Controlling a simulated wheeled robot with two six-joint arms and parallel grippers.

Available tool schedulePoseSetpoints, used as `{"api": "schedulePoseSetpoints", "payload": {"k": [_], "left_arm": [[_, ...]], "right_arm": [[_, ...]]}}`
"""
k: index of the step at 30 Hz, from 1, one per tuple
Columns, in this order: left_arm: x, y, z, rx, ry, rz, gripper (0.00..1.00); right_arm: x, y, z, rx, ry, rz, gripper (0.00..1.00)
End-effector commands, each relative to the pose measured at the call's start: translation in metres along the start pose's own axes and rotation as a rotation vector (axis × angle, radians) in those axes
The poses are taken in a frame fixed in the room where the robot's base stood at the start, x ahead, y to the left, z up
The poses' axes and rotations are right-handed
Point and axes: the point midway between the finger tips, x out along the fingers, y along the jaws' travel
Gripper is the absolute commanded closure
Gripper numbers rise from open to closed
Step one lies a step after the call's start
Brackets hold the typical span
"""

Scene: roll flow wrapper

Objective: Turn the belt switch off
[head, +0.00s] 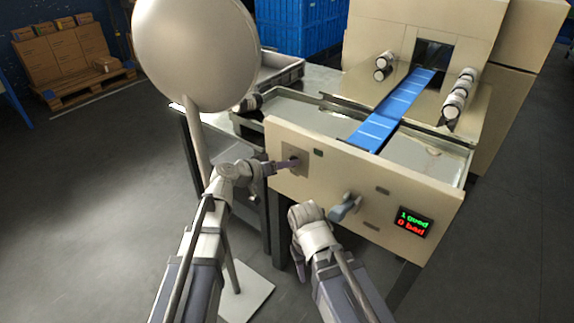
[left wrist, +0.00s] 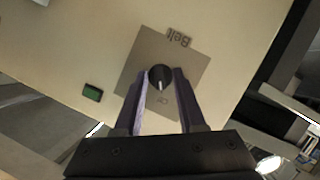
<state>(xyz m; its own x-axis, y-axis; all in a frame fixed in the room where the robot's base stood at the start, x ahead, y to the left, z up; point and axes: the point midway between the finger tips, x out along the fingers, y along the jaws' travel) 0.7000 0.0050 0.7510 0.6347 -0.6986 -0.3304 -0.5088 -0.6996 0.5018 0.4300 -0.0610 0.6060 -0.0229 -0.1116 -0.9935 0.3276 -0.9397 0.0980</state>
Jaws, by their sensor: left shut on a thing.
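The belt switch is a round black knob (left wrist: 160,75) with a white pointer line, on a square grey-brown plate (left wrist: 190,62) marked "Belt". The lettering appears upside down in the left wrist view. The pointer line runs down the picture toward a small faint mark too blurred to read. My left gripper (left wrist: 160,82) has its two purple-grey fingers shut on the knob, one on each side. In the head view, my left gripper (head: 293,162) reaches the switch plate (head: 298,152) on the beige front panel. My right gripper (head: 299,258) is below the panel; its fingers are unclear.
A grey lever handle (head: 345,207) sticks out of the panel near my right arm. A display (head: 411,221) reads "1 good, 0 bad". A blue belt (head: 390,115) runs into the machine. A round disc (head: 195,50) on a pole stands left of the panel.

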Motion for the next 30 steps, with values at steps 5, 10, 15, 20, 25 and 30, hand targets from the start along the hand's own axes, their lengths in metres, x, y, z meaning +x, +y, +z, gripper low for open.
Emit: {"api": "schedulePoseSetpoints", "payload": {"k": [5, 10, 15, 20, 25, 30], "left_arm": [[0.0, 0.0, 0.001, -0.011, -0.002, 0.005, 1.0], [0.0, 0.0, 0.0, -0.012, -0.002, 0.005, 1.0], [0.0, 0.0, 0.0, -0.012, -0.002, 0.005, 0.6], [0.0, 0.0, 0.0, -0.012, -0.001, 0.005, 0.54], [-0.002, 0.0, 0.0, -0.012, -0.001, 0.005, 0.54], [-0.025, 0.002, -0.001, -0.013, 0.0, 0.002, 0.54]], "right_arm": [[0.001, 0.0, 0.0, 0.0, 0.0, 0.0, 0.5], [0.001, 0.0, 0.0, 0.0, 0.0, 0.0, 0.5], [0.001, 0.0, 0.0, 0.0, 0.0, 0.0, 0.5], [0.001, 0.0, 0.0, 0.0, 0.0, 0.0, 0.5], [-0.001, 0.0, 0.0, 0.0, 0.0, 0.0, 0.5], [-0.01, 0.001, 0.001, 0.0, 0.0, -0.001, 0.5]]}}
